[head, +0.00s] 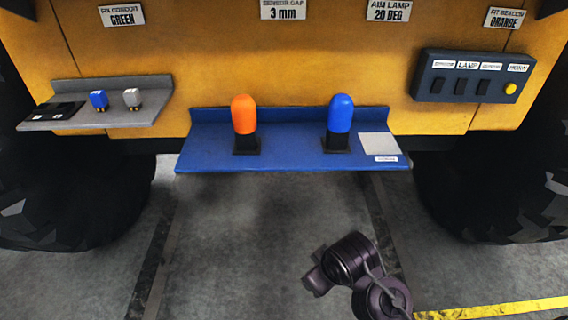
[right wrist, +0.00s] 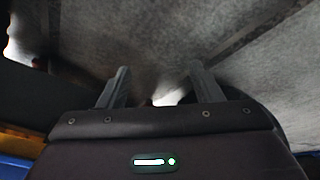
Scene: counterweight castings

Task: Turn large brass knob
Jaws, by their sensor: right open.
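No large brass knob can be made out in either view. The nearest round thing is a small yellow button (head: 510,88) on the dark control box (head: 428,86) at the upper right of the head view. My right arm reaches in from the bottom of the head view, low over the floor and well below the blue shelf. My right gripper (right wrist: 162,82) shows in the right wrist view with its two fingers apart and nothing between them. My left gripper is in neither view.
A blue shelf (head: 290,160) on the yellow machine body holds an orange beacon (head: 244,114), a blue beacon (head: 340,114) and a pale square plate (head: 379,144). A grey shelf (head: 150,112) with small connectors is at left. Large dark tyres flank the open floor (head: 250,240).

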